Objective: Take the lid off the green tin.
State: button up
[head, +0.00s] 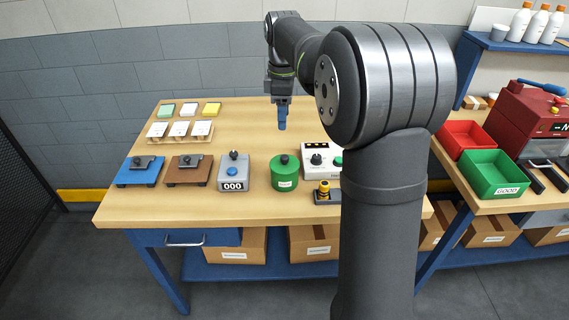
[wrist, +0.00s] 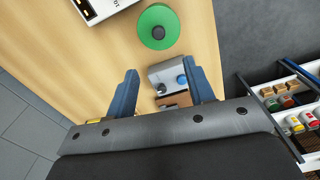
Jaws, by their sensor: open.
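The green tin (head: 284,175) stands upright on the wooden table, with its green lid (head: 283,162) on top and a dark knob in the lid's middle. In the wrist view the lid (wrist: 149,34) shows from above, beyond the fingertips. My gripper (head: 281,115) hangs over the back part of the table, above and behind the tin and apart from it. In the wrist view its two blue fingers (wrist: 163,84) are spread with nothing gripped between them.
A grey counter box (head: 234,174) stands left of the tin, and a white control box (head: 318,158) stands close on its right. Blue (head: 139,172) and brown (head: 187,170) plates lie further left. The table's front strip is clear.

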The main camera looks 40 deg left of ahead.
notch_tip(320, 180, up, 3)
jog(key=m, duration=0.7)
send_over(285, 156)
jog(key=f, duration=0.9)
jog(key=shift+s+d+f, duration=0.15)
jog(key=shift+s+f, duration=0.1)
jog(key=shift+f, duration=0.1)
jog(key=shift+w+f, duration=0.15)
jog(key=shift+f, duration=3.1)
grip_shut()
jog(key=shift+r, duration=0.1)
